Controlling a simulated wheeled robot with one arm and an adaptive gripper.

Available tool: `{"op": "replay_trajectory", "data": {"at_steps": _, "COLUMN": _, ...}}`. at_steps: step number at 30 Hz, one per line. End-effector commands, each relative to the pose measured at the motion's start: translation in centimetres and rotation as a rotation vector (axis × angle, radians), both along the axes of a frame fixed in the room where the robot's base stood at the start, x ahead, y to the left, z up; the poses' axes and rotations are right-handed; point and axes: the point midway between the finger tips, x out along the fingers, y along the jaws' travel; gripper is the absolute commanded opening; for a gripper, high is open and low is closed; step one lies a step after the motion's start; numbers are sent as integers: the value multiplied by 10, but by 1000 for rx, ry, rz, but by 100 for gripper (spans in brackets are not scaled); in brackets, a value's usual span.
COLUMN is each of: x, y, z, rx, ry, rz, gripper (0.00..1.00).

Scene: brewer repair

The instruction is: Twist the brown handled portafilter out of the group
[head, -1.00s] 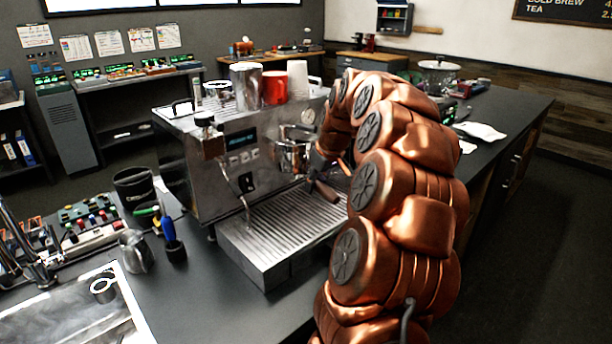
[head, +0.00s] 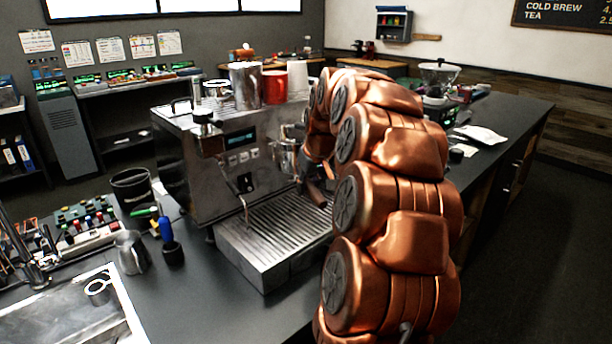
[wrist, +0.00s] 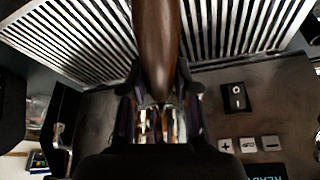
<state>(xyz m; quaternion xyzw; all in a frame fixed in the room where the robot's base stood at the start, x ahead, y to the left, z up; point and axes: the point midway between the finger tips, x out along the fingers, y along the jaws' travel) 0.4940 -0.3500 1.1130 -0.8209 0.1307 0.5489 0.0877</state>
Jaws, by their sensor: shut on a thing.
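The espresso machine (head: 232,165) stands on the counter, with its metal group (head: 287,158) on the front, partly behind my arm. The portafilter's brown handle (head: 315,192) shows just below and right of the group, above the drip tray. In the wrist view the brown handle (wrist: 157,45) runs from the top edge down between my fingers. My gripper (wrist: 158,108) is shut on the portafilter near the root of the handle. Shiny metal shows between the fingers. My arm and gripper hide the joint between portafilter and group, so I cannot tell whether it is seated.
The slatted drip tray (head: 262,262) lies below the handle. A steam wand (head: 246,205) hangs at the machine's left. A red cup (head: 274,88) stands on the machine's top.

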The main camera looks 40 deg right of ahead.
Motion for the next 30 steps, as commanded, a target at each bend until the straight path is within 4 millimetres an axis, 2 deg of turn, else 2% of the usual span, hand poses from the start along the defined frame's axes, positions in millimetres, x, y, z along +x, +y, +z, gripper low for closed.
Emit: {"op": "replay_trajectory", "data": {"at_steps": 30, "x": 11, "y": 21, "z": 1, "rx": -2, "ry": -2, "rz": -293, "gripper": 0}}
